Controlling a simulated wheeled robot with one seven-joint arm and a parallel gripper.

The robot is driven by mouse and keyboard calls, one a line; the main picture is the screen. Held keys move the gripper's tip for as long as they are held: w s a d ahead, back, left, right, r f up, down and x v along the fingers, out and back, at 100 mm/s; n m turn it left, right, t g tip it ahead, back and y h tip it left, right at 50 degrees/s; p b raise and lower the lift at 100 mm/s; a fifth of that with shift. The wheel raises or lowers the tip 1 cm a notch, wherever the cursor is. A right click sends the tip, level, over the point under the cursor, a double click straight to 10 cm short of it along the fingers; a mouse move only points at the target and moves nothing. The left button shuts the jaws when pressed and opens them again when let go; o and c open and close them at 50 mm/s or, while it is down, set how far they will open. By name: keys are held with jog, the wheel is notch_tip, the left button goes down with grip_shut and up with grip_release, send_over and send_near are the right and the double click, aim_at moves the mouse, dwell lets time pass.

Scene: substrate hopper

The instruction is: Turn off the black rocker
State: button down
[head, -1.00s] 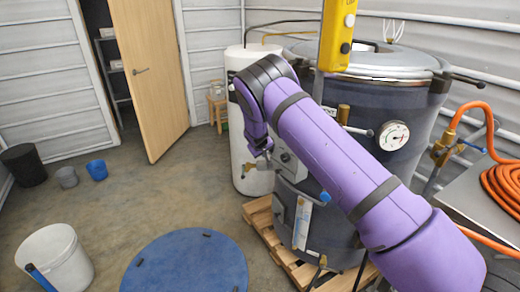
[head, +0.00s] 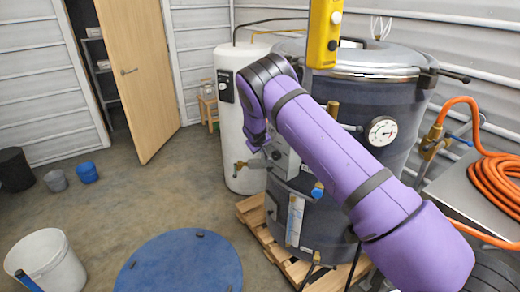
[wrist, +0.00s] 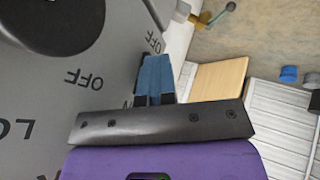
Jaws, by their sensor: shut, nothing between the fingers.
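A grey control panel (wrist: 40,85) fills the left of the wrist view, with several "OFF" labels and a large round black knob (wrist: 50,20) at its top left. I cannot make out the black rocker for certain; a narrow dark part (wrist: 154,14) shows at the panel's far edge. My gripper (wrist: 154,64) has its blue fingers shut and empty, close to the panel face beside an "OFF" label. Whether they touch it is unclear. In the head view the grey panel (head: 287,160) on the dark vessel is mostly hidden by my purple arm, and the fingers are hidden.
The dark vessel (head: 405,100) with a gauge (head: 381,131) stands on a wooden pallet (head: 252,222). A yellow pendant (head: 322,35) hangs close above my arm. A white tank (head: 229,120) stands behind. Orange hose (head: 490,180) lies at right.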

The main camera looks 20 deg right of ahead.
jog(key=shift+r, duration=0.2)
jog(key=shift+d+r, duration=0.1)
jog(key=shift+r, duration=0.6)
